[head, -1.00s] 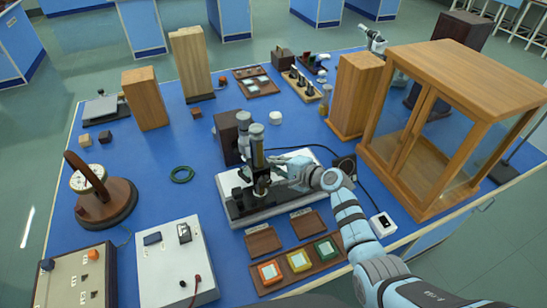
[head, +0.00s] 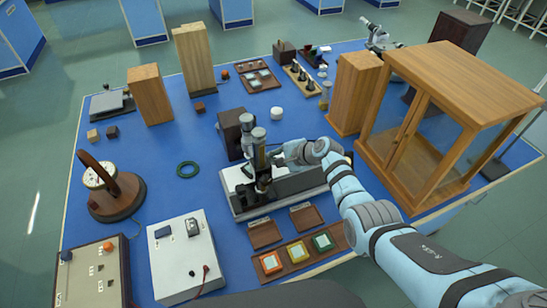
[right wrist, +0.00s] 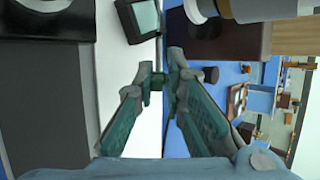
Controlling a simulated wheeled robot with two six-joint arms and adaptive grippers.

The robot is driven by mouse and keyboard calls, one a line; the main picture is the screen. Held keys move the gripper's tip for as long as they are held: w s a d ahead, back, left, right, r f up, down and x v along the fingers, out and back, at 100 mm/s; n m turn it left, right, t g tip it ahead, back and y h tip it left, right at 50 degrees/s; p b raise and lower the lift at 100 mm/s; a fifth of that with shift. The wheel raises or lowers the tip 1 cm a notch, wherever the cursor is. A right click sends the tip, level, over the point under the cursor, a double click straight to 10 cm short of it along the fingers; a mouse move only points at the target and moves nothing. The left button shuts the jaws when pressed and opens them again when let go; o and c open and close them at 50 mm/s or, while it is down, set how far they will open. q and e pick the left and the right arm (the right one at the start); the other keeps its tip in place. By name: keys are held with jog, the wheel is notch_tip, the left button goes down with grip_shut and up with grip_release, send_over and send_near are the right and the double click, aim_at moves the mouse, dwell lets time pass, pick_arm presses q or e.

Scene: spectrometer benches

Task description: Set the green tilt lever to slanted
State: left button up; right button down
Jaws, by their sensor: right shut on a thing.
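The spectrometer bench instrument with its upright column (head: 259,157) stands on a white base (head: 285,196) mid-table. My right gripper (head: 277,157) reaches in from the right beside the column, above the base. In the right wrist view, my right gripper (right wrist: 165,82) has its fingertips close together on a small dark green piece (right wrist: 156,82), which looks like the tilt lever. The fingers cover most of it, so its angle is hard to read. In the head view the lever is hidden behind the gripper. My left gripper is not in view.
A glass-fronted wooden cabinet (head: 465,112) stands right of my right arm. A tray with orange, yellow and green squares (head: 337,232) lies in front of the instrument. A dark block (head: 231,133) stands behind it. Blue table is clear around the green ring (head: 188,169).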

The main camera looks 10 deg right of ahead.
jog(key=c, duration=1.8)
grip_release()
jog(key=shift+s+f, duration=0.2)
jog(key=shift+f, duration=0.05)
jog(key=shift+o, duration=0.4)
jog(key=shift+d+r, duration=0.1)
jog(key=shift+w, duration=0.1)
jog(key=v, duration=1.2)
